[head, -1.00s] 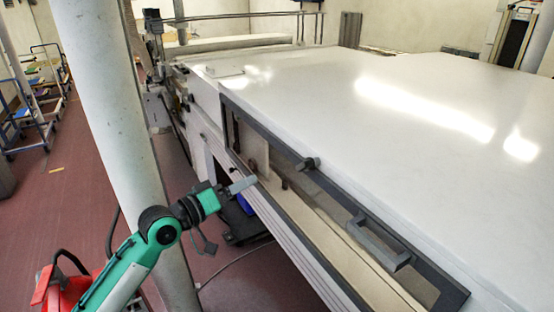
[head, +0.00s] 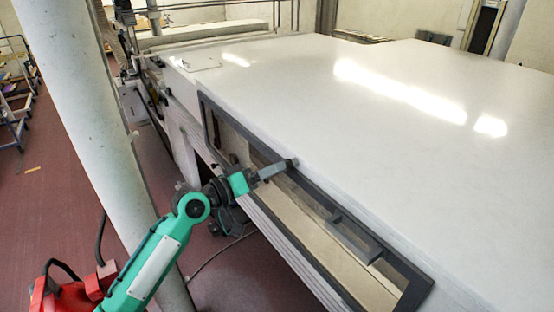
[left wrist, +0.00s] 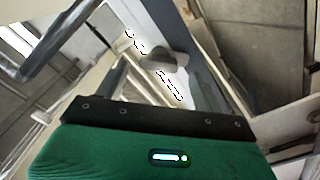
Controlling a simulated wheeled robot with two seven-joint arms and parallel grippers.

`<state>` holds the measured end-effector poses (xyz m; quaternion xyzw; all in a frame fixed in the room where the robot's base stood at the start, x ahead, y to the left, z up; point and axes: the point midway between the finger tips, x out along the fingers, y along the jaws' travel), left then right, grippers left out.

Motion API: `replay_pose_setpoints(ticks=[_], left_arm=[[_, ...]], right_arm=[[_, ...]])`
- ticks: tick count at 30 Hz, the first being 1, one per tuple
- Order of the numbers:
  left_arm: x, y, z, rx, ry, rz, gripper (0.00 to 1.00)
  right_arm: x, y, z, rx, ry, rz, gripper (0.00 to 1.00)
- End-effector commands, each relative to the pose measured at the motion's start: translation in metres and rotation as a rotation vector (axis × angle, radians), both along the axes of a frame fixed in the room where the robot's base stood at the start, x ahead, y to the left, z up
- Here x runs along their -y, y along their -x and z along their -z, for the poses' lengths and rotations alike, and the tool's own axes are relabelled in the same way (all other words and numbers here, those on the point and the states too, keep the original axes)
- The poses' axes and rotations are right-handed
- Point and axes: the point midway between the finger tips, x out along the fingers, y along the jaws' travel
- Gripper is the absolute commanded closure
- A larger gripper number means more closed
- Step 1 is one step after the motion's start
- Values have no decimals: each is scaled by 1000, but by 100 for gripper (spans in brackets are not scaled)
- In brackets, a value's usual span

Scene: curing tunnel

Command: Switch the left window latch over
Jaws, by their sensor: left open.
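The left window latch (head: 291,162) is a small dark grey knob on the top edge of the window frame (head: 228,124). In the left wrist view the latch (left wrist: 160,58) shows as a rounded grey piece on the frame, beyond and between my fingertips. My left gripper (head: 275,169) is open, its fingers pointing at the latch from the lower left. The wrist view shows one finger on each side of the left gripper (left wrist: 160,82), with nothing held. I cannot tell whether a finger touches the latch. My right gripper is out of view.
The broad white tunnel top (head: 330,110) lies behind the frame. A pale round column (head: 95,130) stands left of my arm. Reddish floor lies open at the left.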

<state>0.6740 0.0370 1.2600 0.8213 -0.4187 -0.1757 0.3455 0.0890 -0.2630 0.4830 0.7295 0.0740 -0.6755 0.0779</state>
Motion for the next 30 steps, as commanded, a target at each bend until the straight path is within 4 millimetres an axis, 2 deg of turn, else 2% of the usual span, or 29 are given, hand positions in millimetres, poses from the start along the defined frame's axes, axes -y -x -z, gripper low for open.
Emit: replay_pose_setpoints(ticks=[1, 6, 17, 24, 30], left_arm=[[7, -5, -4, -1, 1, 0, 31], [20, -14, -1, 0, -1, -1, 31], [23, -17, 1, 1, -1, 0, 31], [23, -17, 1, 0, -1, -1, 76], [23, -17, 2, 5, -5, -1, 76]], right_arm=[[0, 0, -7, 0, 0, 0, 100], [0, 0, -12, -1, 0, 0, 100], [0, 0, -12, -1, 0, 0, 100], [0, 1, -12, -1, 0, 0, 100], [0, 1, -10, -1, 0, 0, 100]])
